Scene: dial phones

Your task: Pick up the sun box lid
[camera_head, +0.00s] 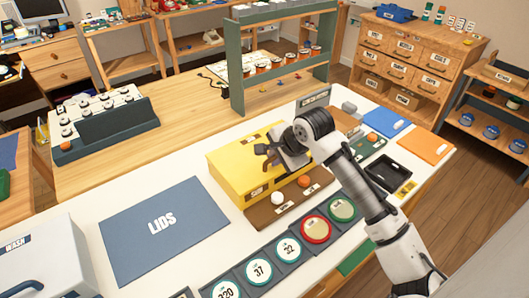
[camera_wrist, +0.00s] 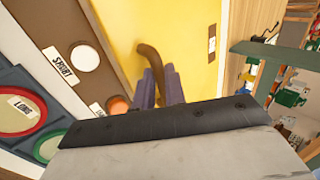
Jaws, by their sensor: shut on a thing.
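The yellow sun box (camera_head: 232,188) stands on the white table, its label on the front side. Its yellow lid (camera_head: 232,157) shows on top in the head view, and its flat face fills the middle of the wrist view (camera_wrist: 195,35). A brown curved handle (camera_wrist: 151,60) rises from the lid. My gripper (camera_wrist: 160,88) is shut on this handle, with its purple-grey fingers at either side. In the head view my gripper (camera_head: 268,155) is over the lid and hides part of it. I cannot tell any gap between lid and box.
A blue mat marked LIDS (camera_head: 150,250) lies flat and empty to the left. A brown strip with a white and an orange knob (camera_head: 304,181) runs before the box. Several round numbered dials (camera_head: 258,271) line the front. A green shelf rack (camera_head: 236,75) stands behind.

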